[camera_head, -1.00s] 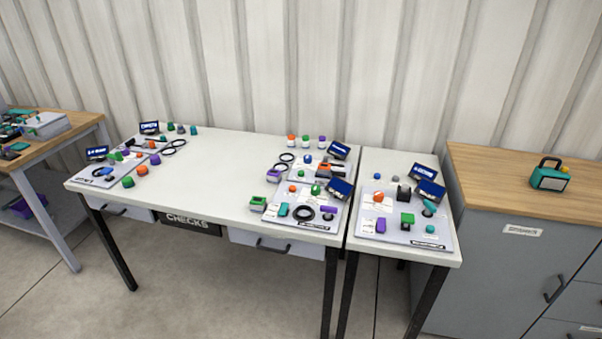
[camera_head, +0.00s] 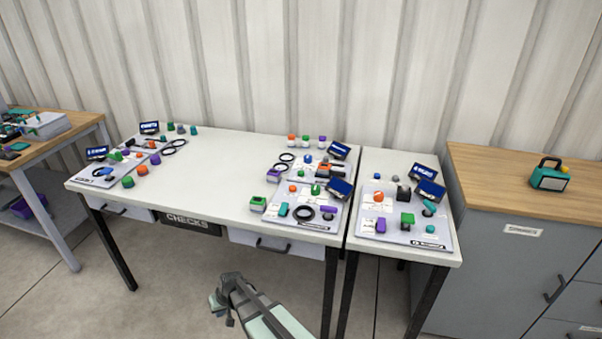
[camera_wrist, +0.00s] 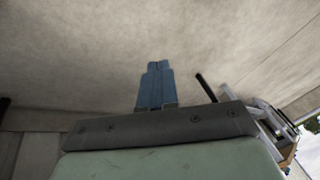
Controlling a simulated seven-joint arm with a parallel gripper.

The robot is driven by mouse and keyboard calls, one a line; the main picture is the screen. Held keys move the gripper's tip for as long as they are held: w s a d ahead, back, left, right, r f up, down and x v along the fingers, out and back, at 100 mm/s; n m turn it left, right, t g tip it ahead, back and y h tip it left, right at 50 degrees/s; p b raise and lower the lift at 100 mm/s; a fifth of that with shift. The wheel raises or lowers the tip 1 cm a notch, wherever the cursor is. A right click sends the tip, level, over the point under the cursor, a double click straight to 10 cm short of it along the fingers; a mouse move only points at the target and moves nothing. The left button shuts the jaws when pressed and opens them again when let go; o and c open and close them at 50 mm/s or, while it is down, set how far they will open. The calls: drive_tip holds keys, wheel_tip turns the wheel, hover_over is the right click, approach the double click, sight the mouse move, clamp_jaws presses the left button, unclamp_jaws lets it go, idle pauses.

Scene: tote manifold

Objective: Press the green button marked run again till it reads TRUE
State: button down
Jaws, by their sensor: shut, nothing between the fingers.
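Several green parts show in the head view, and their markings are too small to read, so I cannot tell which is the run again button. A green one (camera_head: 316,189) is on a board at the main table's right end, and a green-topped block (camera_head: 273,203) sits left of that board. Small dark blue screens (camera_head: 340,188) show unreadable text. My gripper (camera_head: 219,302) is low in front of the tables, apart from everything. In the wrist view its blue fingers (camera_wrist: 154,72) are together and empty.
The white main table (camera_head: 220,170) has a clear middle and boards at both ends. Drawers and a CHECKS sign (camera_head: 190,222) hang under its front edge. A grey cabinet (camera_head: 480,240) stands right, a wooden bench (camera_head: 60,140) left.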

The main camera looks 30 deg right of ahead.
drive_tip(key=w+r+t, duration=0.3)
drive_tip(key=w+r, duration=0.6)
drive_tip(key=r, duration=0.2)
drive_tip(key=w+a+r+t+y, duration=0.1)
drive_tip(key=w+r+t, duration=0.1)
drive_tip(key=w+r, duration=0.8)
drive_tip(key=w+r+t+y, duration=0.1)
drive_tip(key=w+r+t, duration=0.2)
drive_tip(key=w+r, duration=0.7)
drive_tip(key=shift+w+a+r+m+t, duration=0.1)
drive_tip(key=shift+w+r+m+t, duration=0.1)
drive_tip(key=shift+r, duration=0.85)
drive_tip(key=shift+w+a+r+m+t, duration=0.1)
drive_tip(key=shift+r+m, duration=0.1)
drive_tip(key=shift+r, duration=0.85)
drive_tip(key=w+d+r, duration=0.2)
drive_tip(key=d+r, duration=0.1)
drive_tip(key=d, duration=0.6)
wheel_tip(320, 180, up, 4)
drive_tip(key=m+g+h, duration=0.2)
drive_tip(key=m+g, duration=0.1)
drive_tip(key=m, duration=0.1)
hover_over(303, 172)
drive_tip(key=shift+s, duration=0.1)
drive_tip(key=shift+f, duration=0.15)
drive_tip(key=shift+f, duration=4.3)
